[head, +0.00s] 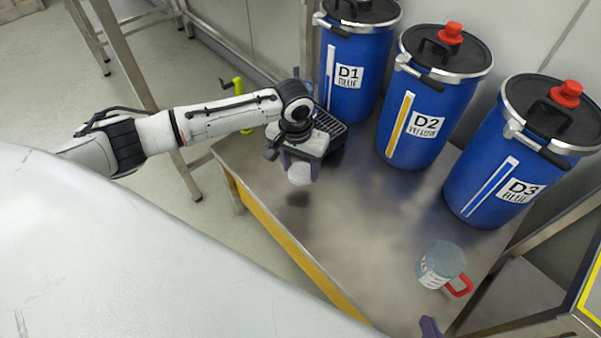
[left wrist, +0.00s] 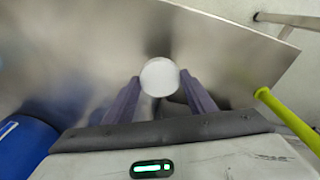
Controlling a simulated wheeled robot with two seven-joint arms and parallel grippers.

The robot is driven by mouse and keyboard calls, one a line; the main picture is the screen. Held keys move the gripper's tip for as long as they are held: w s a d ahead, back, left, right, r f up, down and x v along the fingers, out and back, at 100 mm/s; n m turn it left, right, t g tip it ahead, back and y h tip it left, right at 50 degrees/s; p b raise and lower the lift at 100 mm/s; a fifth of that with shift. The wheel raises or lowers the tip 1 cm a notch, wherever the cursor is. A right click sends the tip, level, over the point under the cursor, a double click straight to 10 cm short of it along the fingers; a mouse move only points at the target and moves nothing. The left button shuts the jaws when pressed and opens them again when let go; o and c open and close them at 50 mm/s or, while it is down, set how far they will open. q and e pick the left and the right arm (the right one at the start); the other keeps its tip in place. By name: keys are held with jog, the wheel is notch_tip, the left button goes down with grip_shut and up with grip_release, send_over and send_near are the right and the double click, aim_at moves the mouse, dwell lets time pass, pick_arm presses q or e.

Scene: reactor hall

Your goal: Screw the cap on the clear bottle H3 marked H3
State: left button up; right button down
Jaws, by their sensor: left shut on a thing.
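My left gripper (head: 299,170) is shut on a white round cap (head: 301,174) and holds it above the steel table, near the table's left edge. In the left wrist view the cap (left wrist: 160,77) sits between the two fingertips. A greyish clear vessel (head: 443,263) with a white label and a red handle stands at the table's front right. Its label is too small to read, so I cannot tell whether it is bottle H3. A purple fingertip of my right gripper (head: 430,326) shows at the bottom edge; the rest is out of view.
Blue drums D1 (head: 352,45), D2 (head: 418,110) and D3 (head: 500,180) stand along the back of the table. The table's middle (head: 370,220) is clear. A yellow-green handle (head: 238,90) rises beyond the left edge.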

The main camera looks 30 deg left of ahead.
aim_at(301, 173)
pick_arm(q)
notch_tip(301, 173, up, 4)
jog(key=shift+r+p, duration=0.1)
jog(key=shift+p, duration=0.35)
jog(key=shift+d+r, duration=0.1)
jog(key=shift+r, duration=0.05)
jog(key=s+d+r, duration=0.2)
jog(key=s+r, duration=0.1)
jog(key=r, duration=0.7)
jog(key=s+d+r, duration=0.2)
jog(key=s+r, duration=0.2)
jog(key=r, duration=0.7)
jog(key=shift+s+m, duration=0.15)
jog(key=shift+m, duration=0.15)
